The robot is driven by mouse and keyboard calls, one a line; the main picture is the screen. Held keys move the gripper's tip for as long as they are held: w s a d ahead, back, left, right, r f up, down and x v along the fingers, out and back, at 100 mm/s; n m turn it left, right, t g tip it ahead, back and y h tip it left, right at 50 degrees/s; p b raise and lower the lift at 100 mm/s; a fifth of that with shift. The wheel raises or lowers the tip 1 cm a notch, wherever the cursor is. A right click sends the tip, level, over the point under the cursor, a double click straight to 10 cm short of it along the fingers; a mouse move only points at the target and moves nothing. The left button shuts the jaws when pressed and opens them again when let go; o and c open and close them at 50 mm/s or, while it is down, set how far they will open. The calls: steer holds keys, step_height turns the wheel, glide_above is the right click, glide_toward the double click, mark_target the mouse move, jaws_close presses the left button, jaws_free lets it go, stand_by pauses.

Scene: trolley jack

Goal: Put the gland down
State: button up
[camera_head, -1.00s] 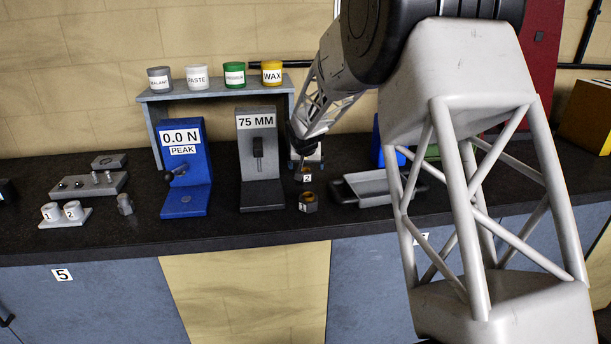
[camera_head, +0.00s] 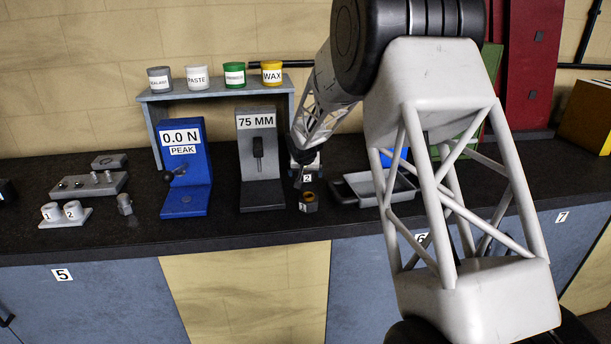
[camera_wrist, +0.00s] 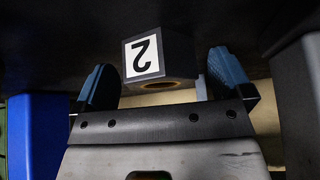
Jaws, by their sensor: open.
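The gland marked 2 (camera_head: 307,179) is a dark block with a white number label and a brass-coloured ring. It appears to stand on the dark counter, just behind a like gland marked 1 (camera_head: 309,202). In the wrist view, gland 2 (camera_wrist: 178,52) is between the two blue fingers of my gripper (camera_wrist: 160,70), with gaps at both sides. My gripper (camera_head: 306,168) is open and low at gland 2, hiding its top in the head view. The gland's contact with the counter is hard to see.
The grey 75 MM stand (camera_head: 262,190) is left of the glands, with the blue 0.0 N stand (camera_head: 187,198) beyond it. A grey tray (camera_head: 350,192) lies close on the right. A shelf (camera_head: 215,91) with several labelled jars stands behind.

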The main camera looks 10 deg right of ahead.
stand_by(0.4)
steer(key=c, duration=1.5)
steer(key=shift+o, duration=0.2)
steer(key=shift+r, duration=0.15)
step_height(320, 180, up, 10)
steer(key=s+d+n+y, duration=0.1)
steer(key=s+d+n, duration=0.1)
steer(key=s, duration=0.6)
stand_by(0.4)
steer(key=shift+r, duration=0.1)
stand_by(2.2)
